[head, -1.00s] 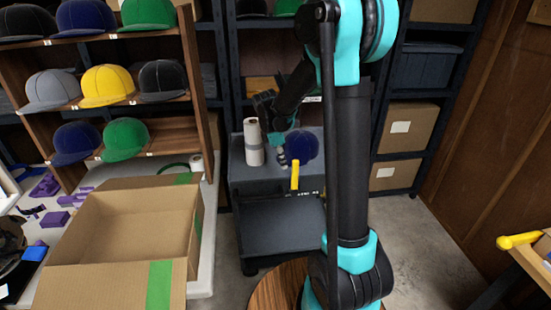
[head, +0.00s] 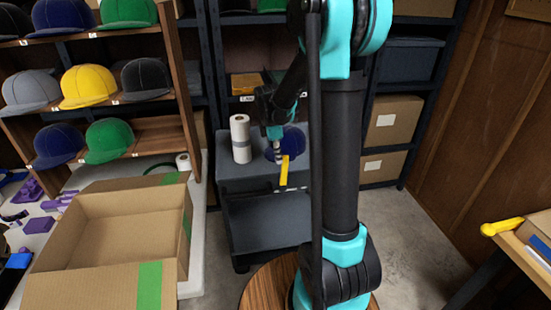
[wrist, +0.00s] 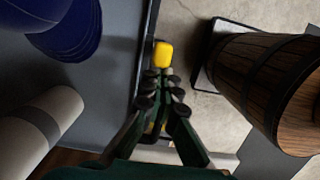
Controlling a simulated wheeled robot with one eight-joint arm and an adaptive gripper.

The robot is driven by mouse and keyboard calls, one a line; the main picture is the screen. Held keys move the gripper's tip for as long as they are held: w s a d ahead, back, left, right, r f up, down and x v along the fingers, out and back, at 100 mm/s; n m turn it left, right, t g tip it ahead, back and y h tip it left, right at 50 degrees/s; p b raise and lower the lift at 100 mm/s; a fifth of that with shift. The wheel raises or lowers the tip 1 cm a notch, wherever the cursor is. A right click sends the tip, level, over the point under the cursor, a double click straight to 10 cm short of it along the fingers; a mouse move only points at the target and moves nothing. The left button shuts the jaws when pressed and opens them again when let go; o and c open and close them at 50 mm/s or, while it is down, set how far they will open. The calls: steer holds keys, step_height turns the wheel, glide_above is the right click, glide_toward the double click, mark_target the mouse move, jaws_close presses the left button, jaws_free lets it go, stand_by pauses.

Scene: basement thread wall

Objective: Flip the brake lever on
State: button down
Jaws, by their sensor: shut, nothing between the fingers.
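The brake lever is a yellow handle (head: 284,171) at the front edge of the grey cart (head: 262,187), hanging roughly upright in the head view. Its yellow end (wrist: 163,52) shows just beyond my fingertips in the wrist view. My gripper (head: 278,156) points down beside the upper part of the lever. In the wrist view its fingertips (wrist: 160,76) are together with nothing held. Whether they touch the lever I cannot tell. Part of the lever is hidden by the fingers.
A blue cap (head: 293,141) and a paper roll (head: 240,139) sit on the cart top, close to my gripper. An open cardboard box (head: 130,230) stands left. A wooden barrel-like thing (wrist: 262,80) is right in the wrist view. Floor (head: 415,240) is clear at right.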

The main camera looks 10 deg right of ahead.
steer(key=shift+d+y, duration=0.3)
steer(key=shift+d, duration=0.2)
steer(key=d+f+y, duration=0.2)
steer(key=d, duration=0.7)
steer(key=shift+y, duration=0.3)
steer(key=shift+s+d, duration=0.1)
steer(key=shift+s, duration=0.05)
step_height(320, 180, up, 12)
steer(key=d, duration=0.1)
steer(key=shift+f, duration=0.15)
stand_by(0.5)
